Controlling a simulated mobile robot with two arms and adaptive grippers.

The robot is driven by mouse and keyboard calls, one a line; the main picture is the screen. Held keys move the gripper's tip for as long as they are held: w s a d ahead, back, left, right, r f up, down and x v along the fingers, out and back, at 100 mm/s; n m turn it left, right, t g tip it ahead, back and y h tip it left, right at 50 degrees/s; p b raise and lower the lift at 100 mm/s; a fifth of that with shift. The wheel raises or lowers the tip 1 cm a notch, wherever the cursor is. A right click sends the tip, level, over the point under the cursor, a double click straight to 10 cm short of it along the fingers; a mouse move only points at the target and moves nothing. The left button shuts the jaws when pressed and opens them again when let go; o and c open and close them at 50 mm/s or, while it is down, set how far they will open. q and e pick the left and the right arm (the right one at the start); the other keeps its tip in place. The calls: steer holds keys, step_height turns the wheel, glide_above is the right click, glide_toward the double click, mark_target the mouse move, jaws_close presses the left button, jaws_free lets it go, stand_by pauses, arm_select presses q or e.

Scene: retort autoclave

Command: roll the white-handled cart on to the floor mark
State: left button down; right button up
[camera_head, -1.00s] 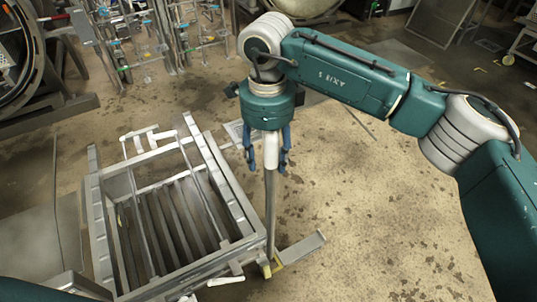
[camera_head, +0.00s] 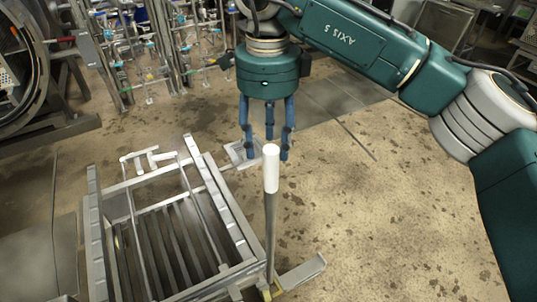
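The cart is a grey metal frame (camera_head: 222,199) with a slatted bottom, at the lower left of the head view. An upright post with a white handle (camera_head: 271,170) on top stands at its right side. My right gripper (camera_head: 267,150) is open, its blue fingers pointing down. It appears just behind and above the handle's top, apart from it and empty. My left gripper is out of view.
Pipework with valves (camera_head: 165,50) stands at the back left, beside a large round metal opening (camera_head: 22,75). A darker floor panel (camera_head: 335,98) lies behind my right gripper. The stained floor (camera_head: 390,220) right of the cart is clear. A metal foot (camera_head: 302,272) sticks out by the post.

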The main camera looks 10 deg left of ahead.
steer(key=shift+r, duration=0.4)
steer(key=shift+r, duration=0.15)
step_height(320, 180, up, 12)
steer(key=p, duration=1)
stand_by(0.3)
stand_by(0.5)
